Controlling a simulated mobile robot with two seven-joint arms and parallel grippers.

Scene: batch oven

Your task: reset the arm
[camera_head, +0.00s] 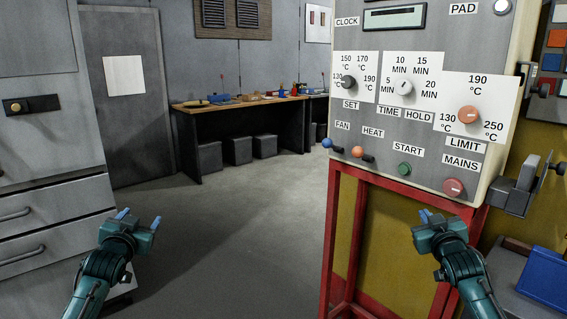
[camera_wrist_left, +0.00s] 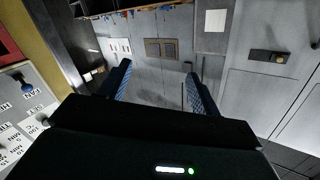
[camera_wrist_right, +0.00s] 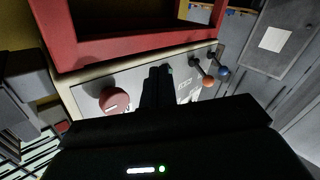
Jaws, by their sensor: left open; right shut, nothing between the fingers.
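My left gripper (camera_head: 139,219) is open and empty at the lower left of the head view, in the air before the grey drawers. Its two spread fingers also show in the left wrist view (camera_wrist_left: 158,88). My right gripper (camera_head: 432,217) is at the lower right of the head view, in front of the red frame and below the control panel. In the right wrist view its fingers (camera_wrist_right: 158,72) are together with nothing between them, and the panel lies beyond them. Neither gripper holds anything.
The oven control panel (camera_head: 425,100) bears knobs, a green START button (camera_head: 404,168), a red MAINS knob (camera_head: 453,187) and FAN and HEAT levers. It stands on a red frame (camera_head: 332,240). A workbench (camera_head: 240,104) stands at the back. The floor (camera_head: 240,230) between my arms is clear.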

